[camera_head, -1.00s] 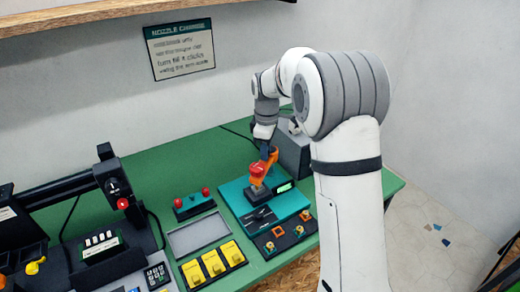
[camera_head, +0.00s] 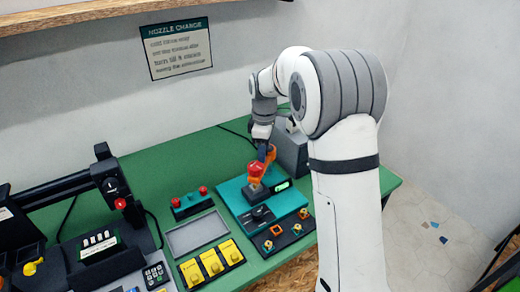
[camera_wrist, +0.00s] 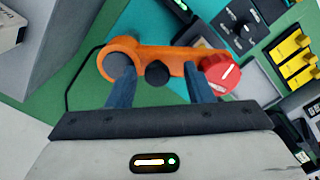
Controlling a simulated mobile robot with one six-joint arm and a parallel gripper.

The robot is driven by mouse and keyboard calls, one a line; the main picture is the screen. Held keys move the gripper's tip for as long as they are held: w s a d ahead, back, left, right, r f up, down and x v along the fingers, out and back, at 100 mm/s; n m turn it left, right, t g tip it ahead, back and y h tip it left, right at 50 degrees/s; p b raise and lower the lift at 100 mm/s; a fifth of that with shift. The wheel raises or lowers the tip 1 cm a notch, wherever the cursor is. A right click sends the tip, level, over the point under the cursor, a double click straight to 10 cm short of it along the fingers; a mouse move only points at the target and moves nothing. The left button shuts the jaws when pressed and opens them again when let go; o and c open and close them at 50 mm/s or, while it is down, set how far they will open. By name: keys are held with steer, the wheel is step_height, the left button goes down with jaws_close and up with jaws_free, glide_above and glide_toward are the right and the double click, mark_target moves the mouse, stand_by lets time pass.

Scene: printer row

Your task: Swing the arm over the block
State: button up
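An orange arm (camera_head: 268,156) with a red knob (camera_head: 256,169) stands over a dark base on a teal plate (camera_head: 230,187). In the wrist view the orange arm (camera_wrist: 180,54) lies across the picture, with a grey round end at left and the red knob (camera_wrist: 221,75) at right. My gripper (camera_wrist: 160,80) is open, its two blue fingers apart at the orange arm, one near the grey end and one beside the knob. I cannot tell whether they touch it. A dark block (camera_head: 257,216) lies on the plate in front of the arm's base; a dark marked part also shows in the wrist view (camera_wrist: 238,27).
A grey box (camera_head: 290,150) stands close behind the plate. In front are a dark tray with small orange parts (camera_head: 283,235), yellow switches (camera_head: 212,263), a grey tray (camera_head: 197,233) and a red-knobbed box (camera_head: 192,203). The green table's back left is clear.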

steer(key=shift+r, duration=0.15)
step_height(320, 180, up, 8)
steer(key=shift+f, duration=0.25)
stand_by(0.4)
